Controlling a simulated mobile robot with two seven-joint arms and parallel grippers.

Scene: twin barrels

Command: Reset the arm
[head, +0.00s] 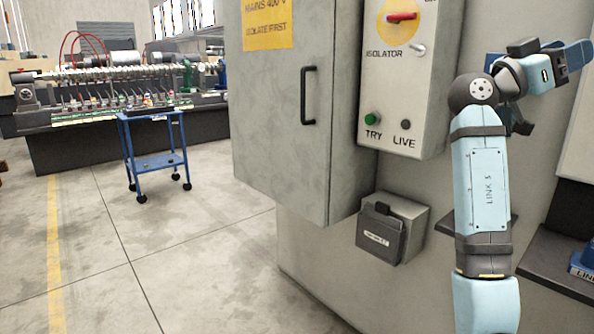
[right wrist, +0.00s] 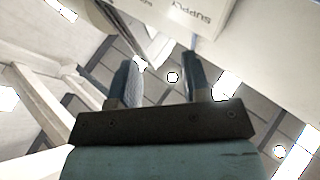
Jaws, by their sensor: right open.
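My right arm rises at the right of the head view, its forearm upright and its wrist bent to the right. My right gripper (head: 577,56) is raised there, to the right of the isolator panel (head: 399,88) and apart from it. In the right wrist view its two blue fingers (right wrist: 160,78) stand apart, with nothing between them. A pale surface with the word "SUPPLY" shows beyond them. My left gripper is not in view.
The panel carries a red handle (head: 402,16), a green button (head: 370,119) and a dark LIVE lamp or button (head: 405,124). A grey cabinet door (head: 280,110) and a small box (head: 405,215) are left of my arm. A blue trolley (head: 155,162) stands on open floor.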

